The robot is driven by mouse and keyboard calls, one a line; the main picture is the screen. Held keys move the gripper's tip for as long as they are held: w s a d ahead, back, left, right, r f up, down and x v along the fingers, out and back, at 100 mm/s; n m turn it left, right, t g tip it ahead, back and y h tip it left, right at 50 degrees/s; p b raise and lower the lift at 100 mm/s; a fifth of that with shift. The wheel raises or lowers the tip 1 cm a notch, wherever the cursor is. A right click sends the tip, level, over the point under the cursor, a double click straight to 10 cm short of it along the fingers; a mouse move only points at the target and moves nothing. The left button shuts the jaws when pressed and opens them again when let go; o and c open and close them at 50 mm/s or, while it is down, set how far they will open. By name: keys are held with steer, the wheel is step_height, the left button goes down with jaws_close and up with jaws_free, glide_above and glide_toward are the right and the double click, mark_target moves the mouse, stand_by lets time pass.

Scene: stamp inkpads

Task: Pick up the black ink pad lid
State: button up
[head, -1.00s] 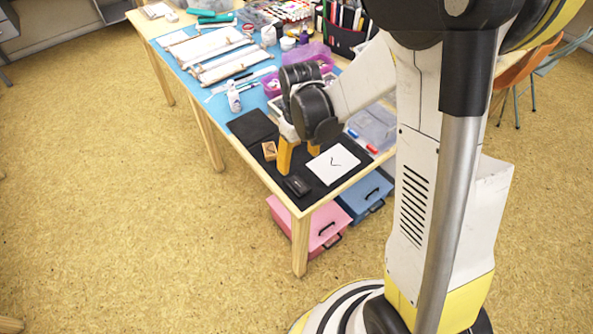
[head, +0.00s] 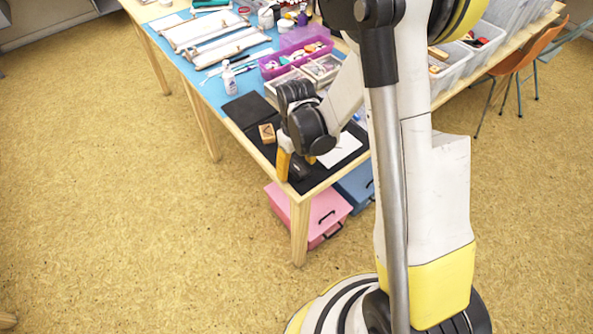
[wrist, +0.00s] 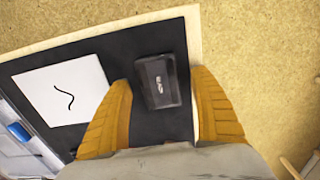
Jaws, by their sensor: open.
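The black ink pad (wrist: 160,80), a small dark box with white lettering on its lid, lies on the black mat (wrist: 50,58) near the table corner. In the wrist view it sits between the tips of my open gripper (wrist: 161,84), with a gap at the left finger and a narrower one at the right. In the head view the ink pad (head: 299,171) is partly hidden by my gripper (head: 297,163). I cannot tell how high the fingertips are above the mat.
White paper with a black squiggle (wrist: 62,88) lies beside the pad. A wooden stamp block (head: 267,133) stands on the mat. Pink (head: 300,212) and blue (head: 352,188) boxes are below the table. The table edge is close to the pad.

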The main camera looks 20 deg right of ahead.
steer(key=shift+r, duration=0.1)
steer(key=c, duration=0.9)
steer(key=shift+c, duration=0.2)
steer(key=shift+r, duration=0.15)
